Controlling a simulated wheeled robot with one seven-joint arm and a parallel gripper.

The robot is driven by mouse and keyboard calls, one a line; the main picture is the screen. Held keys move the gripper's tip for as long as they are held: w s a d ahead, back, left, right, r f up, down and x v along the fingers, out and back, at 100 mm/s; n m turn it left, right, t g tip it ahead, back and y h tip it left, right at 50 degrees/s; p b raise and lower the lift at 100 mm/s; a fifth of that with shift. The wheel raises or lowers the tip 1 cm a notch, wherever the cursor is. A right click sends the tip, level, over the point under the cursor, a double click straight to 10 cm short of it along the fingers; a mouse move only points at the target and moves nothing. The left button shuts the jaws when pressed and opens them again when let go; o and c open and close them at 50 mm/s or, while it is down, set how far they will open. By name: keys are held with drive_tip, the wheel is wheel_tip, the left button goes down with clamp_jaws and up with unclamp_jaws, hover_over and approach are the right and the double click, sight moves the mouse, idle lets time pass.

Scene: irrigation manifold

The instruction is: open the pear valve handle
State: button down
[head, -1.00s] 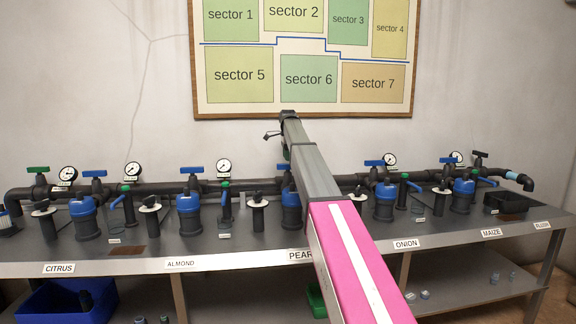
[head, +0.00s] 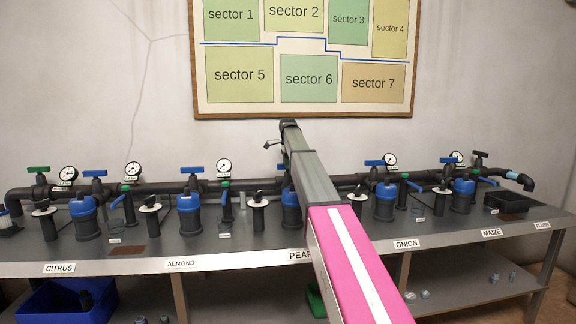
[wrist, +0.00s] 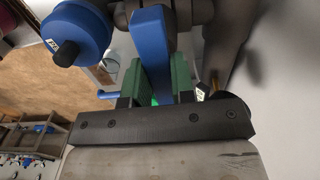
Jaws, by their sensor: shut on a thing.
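In the wrist view the two green finger pads of my gripper (wrist: 157,75) stand on either side of a blue bar-shaped valve handle (wrist: 152,40), and my gripper is shut on it. The handle runs upward in the picture, towards a dark grey pipe body. In the head view my arm covers the gripper and most of the valve behind the PEAR label (head: 299,255), so the handle's angle to the pipe cannot be told there.
A blue-capped filter (wrist: 75,32) is close by at the upper left of the wrist view. The bench (head: 215,255) carries a long dark pipe with several other valves, gauges (head: 224,166) and filters (head: 189,214). A sector board (head: 300,112) hangs on the wall behind.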

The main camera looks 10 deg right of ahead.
drive_tip(key=shift+n, duration=0.3)
drive_tip(key=n, duration=0.3)
drive_tip(key=shift+n, duration=0.4)
drive_tip(key=n, duration=0.4)
drive_tip(key=shift+n, duration=0.3)
drive_tip(key=n, duration=0.8)
drive_tip(key=shift+n, duration=0.3)
drive_tip(key=c, duration=1)
unclamp_jaws()
drive_tip(key=shift+o, duration=0.2)
drive_tip(key=shift+r, duration=0.15)
wheel_tip(320, 180, up, 11)
drive_tip(key=shift+f, duration=0.2)
